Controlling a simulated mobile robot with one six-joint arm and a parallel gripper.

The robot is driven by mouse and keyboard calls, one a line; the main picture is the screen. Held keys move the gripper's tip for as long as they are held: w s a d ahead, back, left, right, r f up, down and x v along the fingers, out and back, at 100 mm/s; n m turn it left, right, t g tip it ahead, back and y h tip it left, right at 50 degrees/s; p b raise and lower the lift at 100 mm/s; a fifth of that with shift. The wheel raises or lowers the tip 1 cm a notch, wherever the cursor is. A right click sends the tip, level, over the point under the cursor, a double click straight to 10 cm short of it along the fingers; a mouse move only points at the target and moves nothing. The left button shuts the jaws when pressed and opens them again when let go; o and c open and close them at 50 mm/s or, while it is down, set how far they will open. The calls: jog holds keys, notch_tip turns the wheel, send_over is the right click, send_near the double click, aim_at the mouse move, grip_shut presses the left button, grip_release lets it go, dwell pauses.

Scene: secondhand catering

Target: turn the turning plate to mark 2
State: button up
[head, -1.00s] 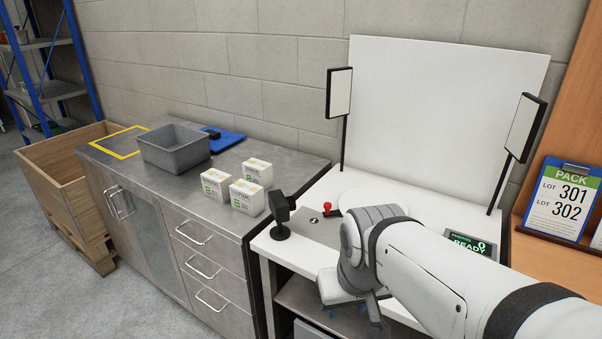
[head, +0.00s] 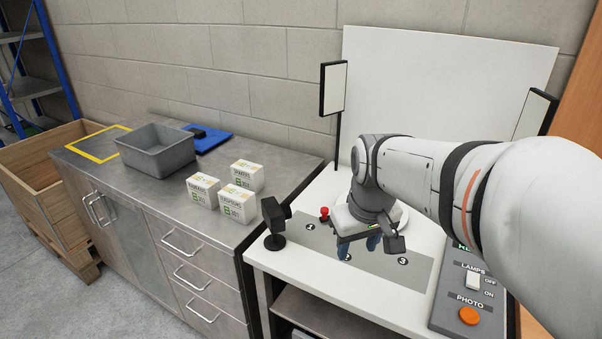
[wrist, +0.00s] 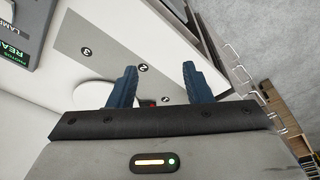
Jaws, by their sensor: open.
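The turning plate is a white disc (head: 402,216) on the white photo table, largely hidden behind my gripper in the head view. It also shows in the wrist view (wrist: 92,93), partly covered by a finger. A red knob (head: 324,213) stands near mark 1 (head: 310,227); it shows in the wrist view low between the fingers. A grey strip (head: 345,262) in front of the plate bears the marks. Mark 2 (wrist: 143,68) shows between the fingers in the wrist view, and mark 3 (head: 403,261) is at the right. My gripper (head: 359,247) is open and empty above the strip.
A black camera-like device (head: 275,222) stands left of the strip. A control panel (head: 468,300) with lamp switch and photo button lies right. Lamp panels (head: 334,88) flank the white backdrop (head: 430,85). Cartons (head: 237,203) and a grey bin (head: 157,152) sit on the steel counter.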

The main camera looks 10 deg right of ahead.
jog(key=w+n+g, duration=0.1)
jog(key=w+n, duration=0.3)
jog(key=w, duration=1.2)
jog(key=n+g+p, duration=0.1)
jog(key=n, duration=0.3)
send_near(323, 209)
jog(key=shift+w+d+f, duration=0.1)
jog(key=shift+d+f, duration=0.15)
jog(key=shift+w+f+n, duration=0.15)
jog(key=shift+f+n, duration=0.1)
jog(key=shift+n, duration=0.05)
notch_tip(323, 209, down, 7)
jog(key=shift+f+p, duration=0.25)
jog(key=shift+p, duration=0.3)
jog(key=shift+c, duration=0.5)
grip_shut()
jog(key=shift+a, duration=0.3)
jog(key=shift+d, duration=0.25)
jog(key=shift+a, duration=0.15)
